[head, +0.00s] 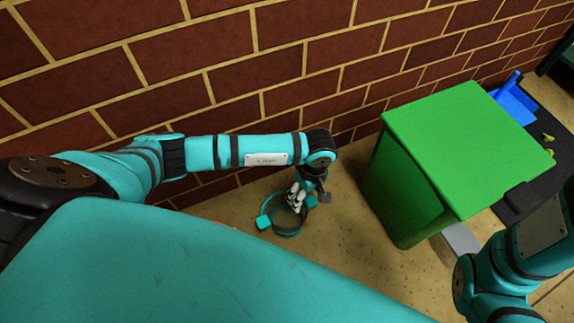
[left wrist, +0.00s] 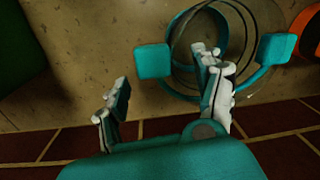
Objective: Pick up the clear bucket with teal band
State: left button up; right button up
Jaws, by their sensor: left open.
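The clear bucket with teal band (head: 288,234) stands on the floor near the brick wall, with teal blocks on its sides. In the left wrist view its band and a side block (left wrist: 152,61) show at the top, right of centre. My left gripper (head: 300,193) is over the bucket's far side in the head view. In the left wrist view the gripper (left wrist: 163,74) is open, and nothing is held between its fingers. Its right finger covers part of the bucket; whether they touch I cannot tell. My right arm shows at the lower right, its gripper out of view.
A green bin (head: 462,145) stands right of the bucket. A blue dustpan-like thing (head: 514,102) lies behind it on a dark mat. An orange object (left wrist: 308,30) is beside the bucket. The brick wall (head: 290,60) runs close behind. Bare floor lies between bucket and bin.

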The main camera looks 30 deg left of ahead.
pick_arm(q)
jog(key=shift+f, duration=0.7)
jog(key=shift+r, duration=0.1)
jog(key=shift+s, duration=0.1)
jog(key=c, duration=1.3)
jog(key=shift+c, duration=0.2)
jog(key=shift+a+r, duration=0.1)
